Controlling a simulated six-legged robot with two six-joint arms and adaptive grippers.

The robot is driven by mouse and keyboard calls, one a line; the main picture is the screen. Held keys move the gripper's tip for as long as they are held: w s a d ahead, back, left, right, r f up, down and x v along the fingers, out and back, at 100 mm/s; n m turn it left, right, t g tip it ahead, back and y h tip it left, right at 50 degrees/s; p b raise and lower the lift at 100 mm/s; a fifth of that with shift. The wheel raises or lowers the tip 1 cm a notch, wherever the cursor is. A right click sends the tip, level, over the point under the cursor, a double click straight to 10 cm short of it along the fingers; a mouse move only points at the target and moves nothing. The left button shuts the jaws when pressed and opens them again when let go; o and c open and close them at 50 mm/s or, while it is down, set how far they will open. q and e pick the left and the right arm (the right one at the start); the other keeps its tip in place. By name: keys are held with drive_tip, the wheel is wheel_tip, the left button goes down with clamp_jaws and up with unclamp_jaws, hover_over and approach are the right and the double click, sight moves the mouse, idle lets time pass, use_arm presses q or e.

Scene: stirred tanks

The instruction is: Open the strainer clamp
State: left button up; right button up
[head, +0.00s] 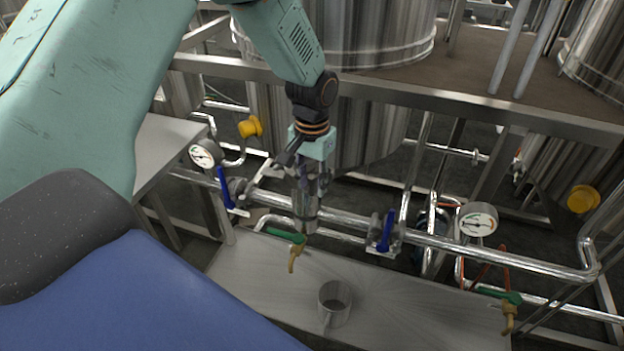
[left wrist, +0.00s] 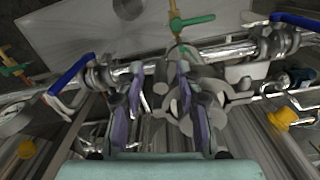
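The strainer (head: 306,216) is a short metal body on the horizontal pipe in the head view, directly below my left gripper. In the left wrist view, grey clamp-like metal parts (left wrist: 222,86) lie around and behind the right finger. I cannot make out the clamp's exact outline or whether it is fastened. My left gripper (head: 312,185) points down at the strainer. In the left wrist view its two fingers (left wrist: 158,106) stand apart, with grey metal visible between them. Whether a finger touches the clamp cannot be told. My right gripper is not in view.
Blue-handled valves (head: 385,232) and pressure gauges (head: 478,220) sit along the pipe on both sides. A green-handled tap (head: 288,238) is in front of the strainer. A metal mug (head: 334,304) stands on the steel bench (head: 400,310). A frame rail and tanks are behind.

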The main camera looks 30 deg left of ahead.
use_arm(q)
clamp_jaws()
idle(0.3)
idle(0.5)
drive_tip(key=w+d+n+p, duration=0.5)
drive_tip(key=w+d+n, duration=0.2)
drive_tip(key=n, duration=1.4)
drive_tip(key=shift+w+n, duration=0.3)
drive_tip(key=shift+w, duration=1.1)
idle(0.5)
idle(0.6)
